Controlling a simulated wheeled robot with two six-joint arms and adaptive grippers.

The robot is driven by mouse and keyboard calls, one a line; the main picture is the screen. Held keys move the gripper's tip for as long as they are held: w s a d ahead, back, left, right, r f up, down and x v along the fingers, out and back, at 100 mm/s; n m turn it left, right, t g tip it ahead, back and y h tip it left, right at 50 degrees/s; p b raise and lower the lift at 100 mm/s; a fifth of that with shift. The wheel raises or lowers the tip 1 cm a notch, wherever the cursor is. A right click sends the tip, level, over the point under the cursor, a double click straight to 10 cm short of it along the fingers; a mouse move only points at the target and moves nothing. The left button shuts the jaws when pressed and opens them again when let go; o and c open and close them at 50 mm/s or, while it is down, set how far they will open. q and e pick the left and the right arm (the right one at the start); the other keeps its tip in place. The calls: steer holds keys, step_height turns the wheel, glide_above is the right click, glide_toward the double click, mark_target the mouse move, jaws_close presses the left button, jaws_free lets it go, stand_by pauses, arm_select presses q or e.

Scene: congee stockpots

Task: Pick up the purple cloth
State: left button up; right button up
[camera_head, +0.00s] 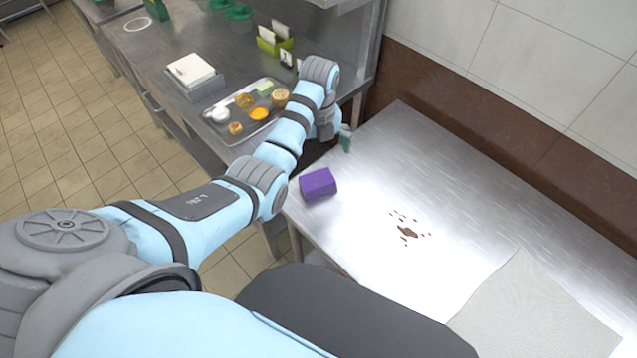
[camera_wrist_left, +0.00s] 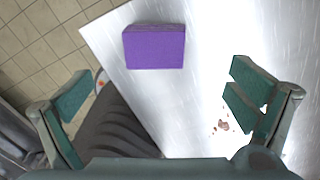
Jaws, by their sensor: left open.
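The purple cloth (camera_head: 318,184) is a small folded block lying at the left corner of the steel table, close to its edge. It also shows in the left wrist view (camera_wrist_left: 154,47), at the top, ahead of the fingers and not between them. My left gripper (camera_wrist_left: 165,97) is open and empty, its green fingertips wide apart. In the head view only a green fingertip of my left gripper (camera_head: 346,140) shows, beyond the cloth; the rest is hidden behind my wrist. My right gripper is in neither view.
The steel table (camera_head: 385,150) carries a brown spill (camera_head: 408,231) in its middle and a light grey cloth or mat (camera_head: 540,310) at the lower right. A counter at the back left holds a tray (camera_head: 222,127) of food and a stack of white napkins (camera_head: 191,69).

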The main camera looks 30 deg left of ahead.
mark_target(318, 179)
arm_select(q)
steer(key=f, duration=0.3)
steer(key=f+b, duration=0.1)
steer(key=f, duration=0.3)
steer(key=s+f, duration=0.1)
steer(key=f, duration=0.2)
steer(key=shift+d+f+b, duration=0.1)
steer(key=shift+f+b, duration=0.25)
steer(key=shift+b, duration=0.05)
steer(key=c, duration=1.3)
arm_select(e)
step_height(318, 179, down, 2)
arm_select(q)
steer(key=shift+r, duration=0.1)
